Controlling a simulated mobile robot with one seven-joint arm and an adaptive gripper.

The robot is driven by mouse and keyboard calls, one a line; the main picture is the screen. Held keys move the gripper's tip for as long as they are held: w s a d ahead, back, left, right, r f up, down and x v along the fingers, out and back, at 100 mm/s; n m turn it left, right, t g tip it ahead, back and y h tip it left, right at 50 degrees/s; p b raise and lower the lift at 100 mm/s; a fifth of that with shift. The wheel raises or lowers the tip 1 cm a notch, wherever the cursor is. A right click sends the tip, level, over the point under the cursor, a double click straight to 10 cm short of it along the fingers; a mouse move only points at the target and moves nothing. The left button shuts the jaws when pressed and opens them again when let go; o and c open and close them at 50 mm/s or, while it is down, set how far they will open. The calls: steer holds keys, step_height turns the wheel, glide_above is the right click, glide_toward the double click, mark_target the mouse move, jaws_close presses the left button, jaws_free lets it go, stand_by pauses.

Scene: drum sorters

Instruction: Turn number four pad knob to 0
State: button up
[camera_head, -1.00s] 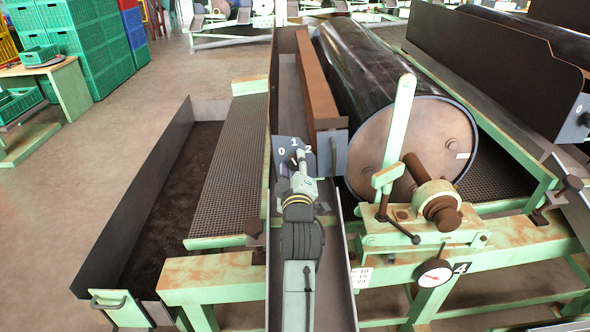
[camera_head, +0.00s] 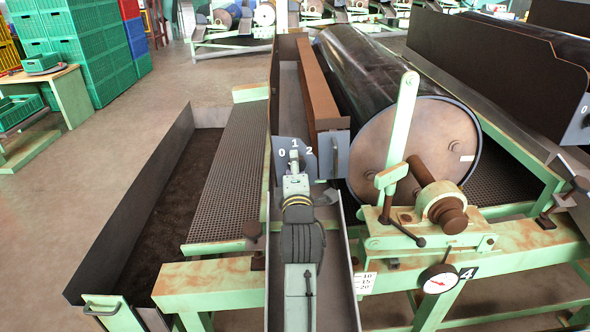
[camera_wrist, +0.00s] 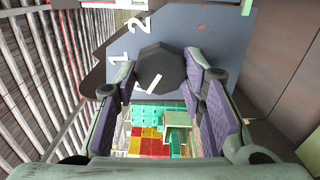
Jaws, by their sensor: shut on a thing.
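The pad knob is a dark, many-sided knob (camera_wrist: 160,68) with a short white line on its face. It sits on a blue-grey plate (camera_head: 309,168) marked 0, 1 and 2 at the end of the long trough. My gripper (camera_head: 295,164) is at this plate, below the numeral 1. In the wrist view my gripper's two purple-padded fingers (camera_wrist: 163,85) are shut on the knob, one on each side. The numerals 1 and 2 show beside the knob in the wrist view. I cannot tell which numeral the line points to.
A black drum (camera_head: 408,138) with a green lever (camera_head: 403,120) stands to the right. A number 4 sign (camera_head: 468,273) is on the frame below it. A mesh tray (camera_head: 230,165) lies to the left. Green crates (camera_head: 95,45) stand far left.

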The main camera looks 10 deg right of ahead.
stand_by(0.4)
steer(key=o, duration=1.1)
steer(key=shift+o, duration=0.2)
steer(key=s+a, duration=0.1)
steer(key=s, duration=0.6)
steer(key=shift+s+a, duration=0.2)
steer(key=shift+a, duration=0.05)
